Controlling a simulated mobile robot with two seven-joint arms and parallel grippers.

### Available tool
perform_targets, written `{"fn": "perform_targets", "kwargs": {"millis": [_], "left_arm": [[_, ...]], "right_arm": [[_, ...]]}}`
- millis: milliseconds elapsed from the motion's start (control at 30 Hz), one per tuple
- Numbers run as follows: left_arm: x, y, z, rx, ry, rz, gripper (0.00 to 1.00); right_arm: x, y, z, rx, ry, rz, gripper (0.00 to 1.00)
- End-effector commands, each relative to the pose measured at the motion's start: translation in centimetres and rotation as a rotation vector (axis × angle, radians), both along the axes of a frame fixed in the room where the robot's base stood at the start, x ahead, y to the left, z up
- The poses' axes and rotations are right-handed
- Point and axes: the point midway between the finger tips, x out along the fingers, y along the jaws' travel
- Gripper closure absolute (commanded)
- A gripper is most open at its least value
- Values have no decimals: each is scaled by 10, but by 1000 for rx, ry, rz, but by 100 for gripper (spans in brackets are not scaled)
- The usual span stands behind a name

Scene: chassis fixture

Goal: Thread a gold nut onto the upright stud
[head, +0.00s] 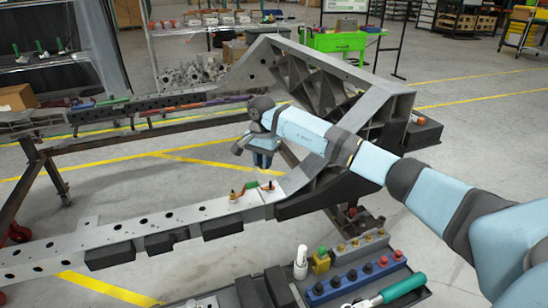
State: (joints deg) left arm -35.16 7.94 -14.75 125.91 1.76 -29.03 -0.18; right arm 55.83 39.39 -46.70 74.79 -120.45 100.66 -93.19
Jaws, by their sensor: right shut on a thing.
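My right gripper (262,160) is at the end of the light blue arm from the right, pointing down above the grey chassis rail (160,222). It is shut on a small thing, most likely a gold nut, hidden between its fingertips. Below it, two short upright studs stand on the rail's pale plate, one to the left (232,194) and one to the right (270,186). Gold nuts (355,243) sit in a grey holder at the lower right. My left gripper is out of view.
A tray at the bottom holds a blue block (352,279) with dark sockets, a green-handled tool (402,289), a white bottle (301,262) and a yellow piece (321,263). The tall chassis bracket (385,105) rises behind my right arm.

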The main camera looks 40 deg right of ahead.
Motion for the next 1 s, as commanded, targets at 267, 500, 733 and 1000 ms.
{"fn": "perform_targets", "kwargs": {"millis": [267, 500, 733, 1000], "left_arm": [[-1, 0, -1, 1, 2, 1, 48], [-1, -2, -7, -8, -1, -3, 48], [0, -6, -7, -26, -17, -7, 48], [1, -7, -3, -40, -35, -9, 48]], "right_arm": [[2, -30, -11, -1, -1, -168, 100], [2, -29, -23, 0, -2, -163, 100], [2, -29, -41, 1, -1, -163, 100], [2, -29, -55, 0, -2, -162, 100]]}}
